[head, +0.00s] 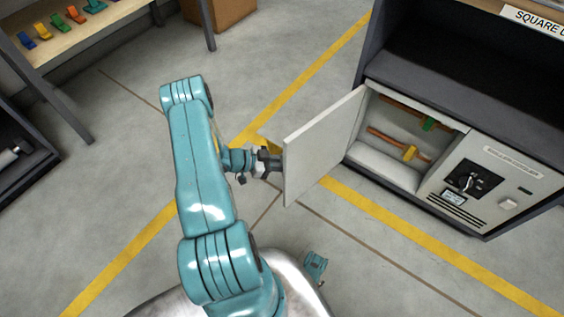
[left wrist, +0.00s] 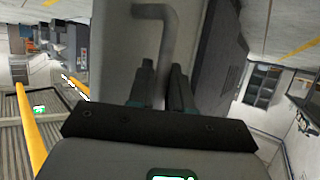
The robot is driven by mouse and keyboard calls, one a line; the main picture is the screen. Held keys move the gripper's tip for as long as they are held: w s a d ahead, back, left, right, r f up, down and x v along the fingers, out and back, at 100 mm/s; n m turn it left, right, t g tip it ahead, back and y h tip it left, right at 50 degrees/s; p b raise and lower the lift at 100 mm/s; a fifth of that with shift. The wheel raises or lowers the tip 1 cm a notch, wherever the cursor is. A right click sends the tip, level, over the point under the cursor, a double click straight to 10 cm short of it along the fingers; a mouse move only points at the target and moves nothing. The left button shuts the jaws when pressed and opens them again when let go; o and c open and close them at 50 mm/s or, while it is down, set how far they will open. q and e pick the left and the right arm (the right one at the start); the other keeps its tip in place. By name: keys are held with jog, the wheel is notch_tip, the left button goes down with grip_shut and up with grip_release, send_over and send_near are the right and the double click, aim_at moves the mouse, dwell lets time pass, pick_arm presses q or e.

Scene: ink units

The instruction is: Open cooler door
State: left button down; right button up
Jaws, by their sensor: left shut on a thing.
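The cooler door (head: 322,146) is a pale flat panel standing wide open, swung out to the left of the cooler (head: 490,180). My left gripper (head: 272,163) is at the door's outer face, near its free edge. In the left wrist view, my left gripper (left wrist: 160,85) has its two dark fingers shut on the grey bent door handle (left wrist: 168,35). The cooler's inside (head: 400,140) is exposed, with a green clip (head: 428,124) and a yellow clip (head: 410,153) on brownish rods. My right gripper is not in view.
A bench (head: 75,40) with several coloured clips stands at the upper left, near a cardboard box (head: 222,12). The grey floor with yellow lines is clear around the door.

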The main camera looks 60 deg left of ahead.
pick_arm(q)
jog(key=c, duration=1.1)
grip_release()
jog(key=p+v, duration=0.4)
jog(key=v, duration=1.2)
jog(key=shift+s+r+p, duration=0.15)
jog(key=shift+r+p, duration=0.05)
jog(key=shift+p, duration=0.2)
jog(key=shift+s, duration=0.1)
